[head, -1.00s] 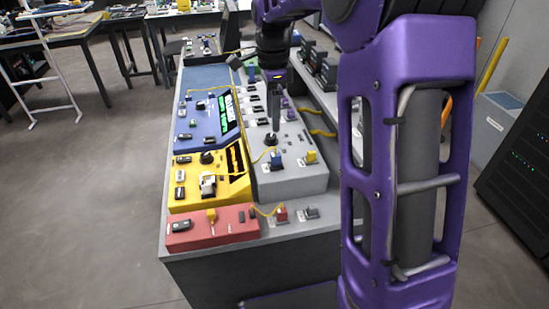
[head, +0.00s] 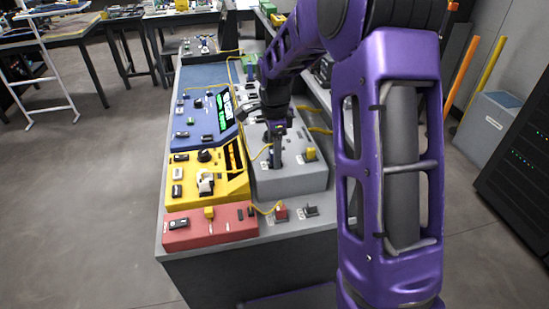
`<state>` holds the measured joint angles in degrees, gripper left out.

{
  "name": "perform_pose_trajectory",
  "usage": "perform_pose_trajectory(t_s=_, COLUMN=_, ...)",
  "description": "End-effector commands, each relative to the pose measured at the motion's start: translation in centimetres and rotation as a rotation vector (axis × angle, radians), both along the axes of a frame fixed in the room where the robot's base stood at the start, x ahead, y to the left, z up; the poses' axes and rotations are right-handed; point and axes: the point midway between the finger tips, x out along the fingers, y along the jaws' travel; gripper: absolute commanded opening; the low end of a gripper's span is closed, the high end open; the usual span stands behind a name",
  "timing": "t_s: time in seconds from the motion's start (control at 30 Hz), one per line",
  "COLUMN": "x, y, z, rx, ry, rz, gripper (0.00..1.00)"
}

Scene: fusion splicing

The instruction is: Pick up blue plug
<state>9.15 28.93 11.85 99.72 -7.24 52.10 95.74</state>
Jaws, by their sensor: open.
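My gripper (head: 275,159) points down at the front part of the grey panel (head: 300,182), left of the yellow plug (head: 310,154). The blue plug, seen in the earlier head frame at this spot, is now hidden or nearly hidden by my gripper. I cannot tell whether the fingers touch it or stand around it. My gripper is open.
A yellow panel (head: 222,186) and a blue panel (head: 190,142) lie left of the grey panel. A red panel (head: 190,236) sits at the bench's front edge, with a red plug (head: 281,212) to its right. Yellow cables loop between the panels.

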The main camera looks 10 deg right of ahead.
Motion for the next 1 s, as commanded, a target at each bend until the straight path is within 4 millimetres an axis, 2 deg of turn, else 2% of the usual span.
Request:
perform_pose_trajectory(t_s=0.2, x=0.01, y=0.01, z=-0.05, rx=0.000, ry=-0.001, rz=0.000, gripper=0.60)
perform_pose_trajectory(t_s=0.53, x=0.00, y=0.01, z=-0.03, rx=0.000, ry=0.000, rz=0.000, gripper=0.01)
perform_pose_trajectory(t_s=0.9, x=0.01, y=0.02, z=0.04, rx=0.000, ry=-0.001, rz=0.000, gripper=0.00)
perform_pose_trajectory(t_s=1.0, x=0.05, y=0.01, z=0.69, rx=0.000, ry=-0.002, rz=0.000, gripper=0.00)
